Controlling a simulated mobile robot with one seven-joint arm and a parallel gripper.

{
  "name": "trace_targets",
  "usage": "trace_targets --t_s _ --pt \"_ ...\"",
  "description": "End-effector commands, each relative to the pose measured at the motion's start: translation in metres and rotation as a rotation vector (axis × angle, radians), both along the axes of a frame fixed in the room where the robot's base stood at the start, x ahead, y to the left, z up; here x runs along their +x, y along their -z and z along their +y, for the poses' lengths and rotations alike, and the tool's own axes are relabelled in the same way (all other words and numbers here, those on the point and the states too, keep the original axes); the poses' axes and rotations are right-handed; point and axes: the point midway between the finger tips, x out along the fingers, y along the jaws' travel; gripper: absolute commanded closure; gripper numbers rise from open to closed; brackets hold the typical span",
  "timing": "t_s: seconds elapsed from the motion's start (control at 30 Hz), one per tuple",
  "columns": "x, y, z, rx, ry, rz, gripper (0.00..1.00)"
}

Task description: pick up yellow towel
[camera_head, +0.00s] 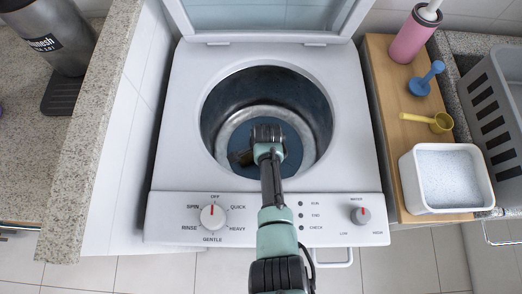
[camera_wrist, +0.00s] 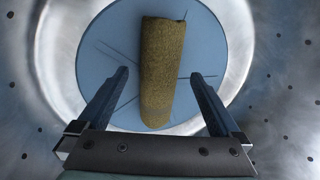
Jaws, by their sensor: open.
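The yellow towel (camera_wrist: 161,72) is a rolled, mustard-coloured cylinder lying on the blue disc at the bottom of the washer drum. In the wrist view it runs lengthwise, slightly tilted, between and beyond my fingertips. In the head view only a dark brownish bit of the towel (camera_head: 240,158) shows left of my wrist; the rest is hidden by my arm. My gripper (camera_wrist: 157,80) is open and empty, with one finger on each side of the towel and a gap on both sides. I cannot tell how far above the towel the fingers are.
The washer (camera_head: 175,130) has its lid (camera_head: 265,14) raised. The metal drum wall (camera_head: 222,112) surrounds my gripper. On the right, a wooden shelf (camera_head: 388,150) holds a white powder tub (camera_head: 446,208), a yellow scoop (camera_head: 440,123), a blue stopper-like item (camera_head: 421,85) and a pink bottle (camera_head: 411,40).

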Motion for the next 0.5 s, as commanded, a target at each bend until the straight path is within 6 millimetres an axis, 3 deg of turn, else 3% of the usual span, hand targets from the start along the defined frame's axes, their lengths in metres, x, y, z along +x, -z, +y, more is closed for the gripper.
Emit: trace_targets --t_s 0.1,0.37,0.4,0.5 --pt "0.0029 0.0116 0.0006 -0.001 -0.001 0.0 0.0" --pt "0.0033 0.0126 0.0012 0.0 0.0 -0.001 0.0" --pt "0.0033 0.0125 0.0012 0.0 0.0 -0.001 0.02" --pt "0.0033 0.0125 0.0012 0.0 0.0 -0.001 0.2"
